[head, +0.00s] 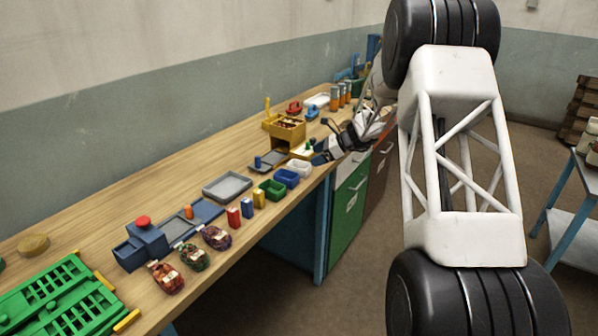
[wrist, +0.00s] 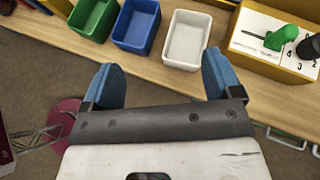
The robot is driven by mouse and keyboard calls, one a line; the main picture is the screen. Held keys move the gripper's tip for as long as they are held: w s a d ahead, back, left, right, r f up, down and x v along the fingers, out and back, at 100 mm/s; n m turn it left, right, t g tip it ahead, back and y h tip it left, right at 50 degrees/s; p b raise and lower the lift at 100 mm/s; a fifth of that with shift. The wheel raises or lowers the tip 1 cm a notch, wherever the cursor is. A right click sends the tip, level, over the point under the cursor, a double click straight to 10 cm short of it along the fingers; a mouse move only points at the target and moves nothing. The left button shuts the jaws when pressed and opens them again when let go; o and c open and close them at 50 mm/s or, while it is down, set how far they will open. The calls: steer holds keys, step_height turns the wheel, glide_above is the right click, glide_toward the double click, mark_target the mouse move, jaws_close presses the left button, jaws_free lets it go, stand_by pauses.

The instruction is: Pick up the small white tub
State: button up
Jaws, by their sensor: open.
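The small white tub (wrist: 187,40) is an open, empty rectangular tub near the front edge of the bench, in the wrist view's upper middle. In the head view the white tub (head: 299,168) stands at the right end of a row of tubs. My gripper (wrist: 164,82) has its two blue fingers spread with nothing between them. The tub lies ahead of the fingertips, a little right of their middle, and appears apart from them. In the head view my gripper (head: 321,153) is just right of the tub, and its fingers are small and hard to make out.
A blue tub (wrist: 136,27) stands left of the white one, with a green tub (wrist: 93,18) beyond it. On the right is a yellow box (wrist: 272,45) with a white numbered top and a green lever. A grey tray (head: 227,186) lies further left on the bench.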

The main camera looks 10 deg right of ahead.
mark_target(303, 164)
steer(key=shift+m+t, duration=0.3)
steer(key=shift+m, duration=0.4)
steer(key=w+d+f, duration=0.1)
steer(key=w+f, duration=0.1)
steer(key=shift+w+d+f, duration=0.3)
steer(key=shift+w+d, duration=0.1)
steer(key=shift+x, duration=1.3)
steer(key=shift+a, duration=0.1)
steer(key=shift+x, duration=2.55)
